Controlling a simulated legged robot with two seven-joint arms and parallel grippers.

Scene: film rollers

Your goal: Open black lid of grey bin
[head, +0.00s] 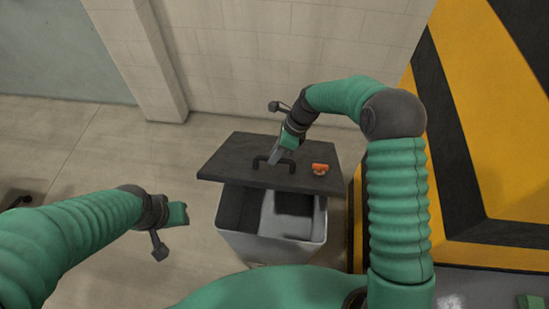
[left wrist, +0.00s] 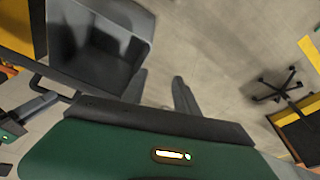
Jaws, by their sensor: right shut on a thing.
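The grey bin (head: 270,247) stands on the floor in the middle of the head view. Its black lid (head: 235,160) is pushed back toward the wall, so the front part of the bin's inside is uncovered. My right gripper (head: 275,158) is shut on the black handle (head: 289,168) on top of the lid. My left gripper (head: 183,213) is empty, to the left of the bin and apart from it. In the left wrist view its two fingers (left wrist: 160,92) are spread, and the bin (left wrist: 130,20) shows at the upper left.
A small orange object (head: 320,169) lies on the lid, right of the handle. A tiled wall (head: 270,60) stands behind the bin. A yellow and black surface (head: 490,110) borders the right. A wheeled chair base (left wrist: 275,88) shows in the left wrist view.

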